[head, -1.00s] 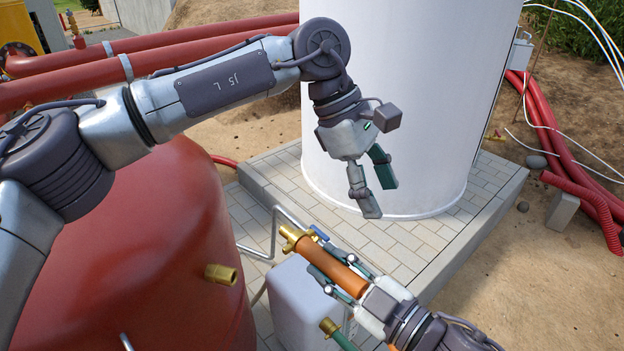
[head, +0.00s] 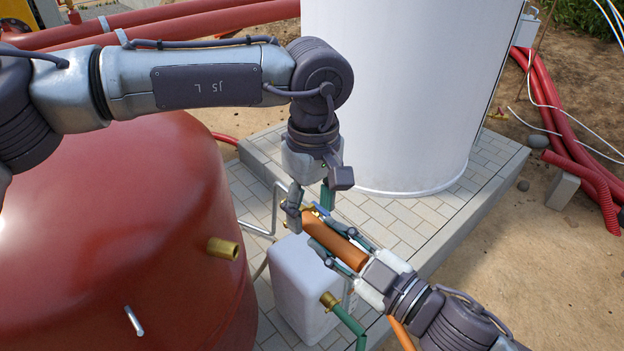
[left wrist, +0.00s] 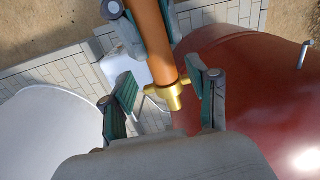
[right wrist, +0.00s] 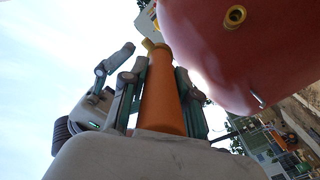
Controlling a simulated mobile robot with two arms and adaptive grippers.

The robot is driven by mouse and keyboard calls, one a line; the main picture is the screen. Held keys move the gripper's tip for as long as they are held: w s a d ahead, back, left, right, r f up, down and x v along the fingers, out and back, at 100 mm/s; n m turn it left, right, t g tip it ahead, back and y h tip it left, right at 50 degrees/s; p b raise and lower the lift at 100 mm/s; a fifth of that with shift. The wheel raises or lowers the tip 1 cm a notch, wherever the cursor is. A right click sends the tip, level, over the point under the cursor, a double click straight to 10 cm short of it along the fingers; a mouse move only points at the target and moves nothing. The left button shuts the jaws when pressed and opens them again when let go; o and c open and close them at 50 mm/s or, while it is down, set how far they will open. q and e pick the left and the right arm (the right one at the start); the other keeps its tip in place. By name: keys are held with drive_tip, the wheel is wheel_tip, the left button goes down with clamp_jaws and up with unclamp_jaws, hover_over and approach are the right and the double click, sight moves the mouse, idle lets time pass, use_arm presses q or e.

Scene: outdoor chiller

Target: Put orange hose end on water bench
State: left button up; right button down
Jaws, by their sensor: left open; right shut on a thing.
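The orange hose end (head: 335,243) is a thick orange tube with a brass fitting at its tip. My right gripper (head: 337,250) is shut around the orange tube and holds it tilted above the white block-like bench (head: 300,280). In the right wrist view the tube (right wrist: 160,100) runs up between the fingers. My left gripper (head: 312,205) is open, fingers pointing down, at the brass end. In the left wrist view the brass fitting (left wrist: 172,92) lies between my open left fingers, with space on both sides. In the head view the left fingers partly hide the fitting.
A big red tank (head: 110,230) with a brass port stands at left. A white cylinder tank (head: 390,90) stands behind on a paved slab (head: 410,220). A green hose with a brass end (head: 340,312) is beside the white block. Red pipes (head: 570,150) lie at right.

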use_arm(q)
drive_tip(key=shift+f, duration=1.2)
clamp_jaws()
use_arm(e)
drive_tip(key=shift+s, duration=0.1)
drive_tip(key=c, duration=0.9)
unclamp_jaws()
drive_tip(key=shift+o, duration=0.6)
drive_tip(key=shift+d+f, duration=0.1)
